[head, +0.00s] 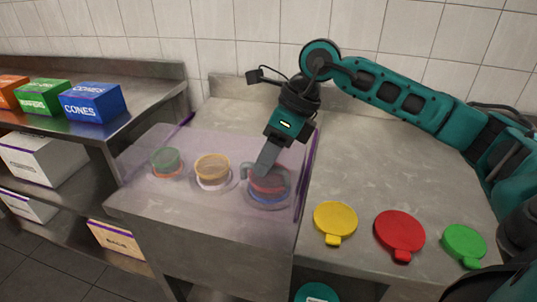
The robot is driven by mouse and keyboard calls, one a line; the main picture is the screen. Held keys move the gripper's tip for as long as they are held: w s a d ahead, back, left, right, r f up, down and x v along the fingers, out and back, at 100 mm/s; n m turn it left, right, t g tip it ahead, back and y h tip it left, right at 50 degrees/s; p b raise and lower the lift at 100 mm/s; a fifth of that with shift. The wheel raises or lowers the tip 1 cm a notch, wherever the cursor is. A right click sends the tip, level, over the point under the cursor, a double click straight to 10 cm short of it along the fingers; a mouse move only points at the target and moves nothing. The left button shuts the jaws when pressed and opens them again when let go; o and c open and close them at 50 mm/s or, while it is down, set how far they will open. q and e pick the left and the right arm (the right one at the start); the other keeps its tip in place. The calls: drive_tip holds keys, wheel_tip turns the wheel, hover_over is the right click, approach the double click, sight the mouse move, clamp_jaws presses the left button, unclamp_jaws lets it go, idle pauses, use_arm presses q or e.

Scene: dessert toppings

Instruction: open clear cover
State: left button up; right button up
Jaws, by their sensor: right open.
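The clear cover (138,172) is a see-through, faintly purple panel with purple side edges, lying over the counter's left section. Through it show a green-topped container (165,158), an orange-topped one (212,165) and a red-topped one (268,186). My right gripper (264,172) is open and points down at the cover's right part, over the red-topped container. Whether its fingers touch the cover or a grey part there, I cannot tell. My left gripper is not in view.
A yellow lid (335,222), a red lid (399,234) and a green lid (464,244) lie on the counter (360,165) at right. Shelves at left hold a blue cones box (93,103), a green box (43,96) and other boxes. A tiled wall stands behind.

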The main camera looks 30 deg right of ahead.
clamp_jaws()
idle(0.6)
